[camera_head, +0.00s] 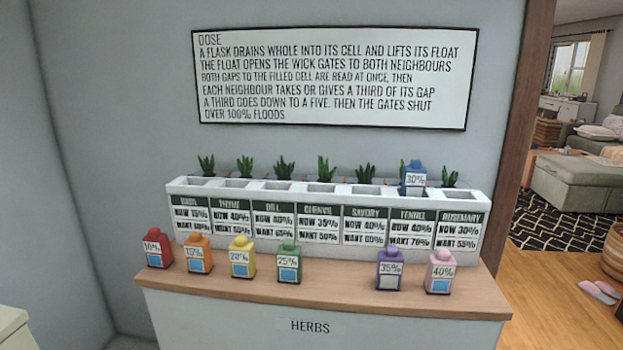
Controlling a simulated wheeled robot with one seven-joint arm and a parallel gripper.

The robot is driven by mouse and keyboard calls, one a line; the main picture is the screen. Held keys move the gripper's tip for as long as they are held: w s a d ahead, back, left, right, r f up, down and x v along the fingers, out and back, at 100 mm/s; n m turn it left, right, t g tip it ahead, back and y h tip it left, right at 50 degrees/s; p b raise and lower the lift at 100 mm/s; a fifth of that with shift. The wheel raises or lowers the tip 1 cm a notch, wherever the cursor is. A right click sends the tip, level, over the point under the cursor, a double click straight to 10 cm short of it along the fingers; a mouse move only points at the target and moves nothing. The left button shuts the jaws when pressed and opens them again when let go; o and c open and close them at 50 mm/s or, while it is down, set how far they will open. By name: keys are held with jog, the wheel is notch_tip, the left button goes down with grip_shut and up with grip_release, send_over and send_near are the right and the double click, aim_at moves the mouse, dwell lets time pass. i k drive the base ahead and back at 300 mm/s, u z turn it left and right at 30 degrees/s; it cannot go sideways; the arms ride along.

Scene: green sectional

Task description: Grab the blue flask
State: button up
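The blue flask (414,180), labelled 30%, stands upright in or on the opening of the FENNEL cell, the second from the right in the white planter (480,205). Its lower end is partly hidden by the planter's rim, so I cannot tell how deep it sits. A plant behind it is mostly hidden. The FENNEL label (407,228) appears to read NOW 40%, WANT 70%. My gripper is not in view.
On the wooden counter (335,290) before the planter stand red (157,248), orange (198,253), yellow (242,257), green (289,262), purple (390,268) and pink (440,272) flasks. A gap lies between green and purple. A rules sign (335,78) hangs above.

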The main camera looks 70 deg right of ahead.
aim_at(414, 183)
jog(key=u, duration=0.65)
jog(key=k, duration=1.1)
jog(key=z, duration=0.7)
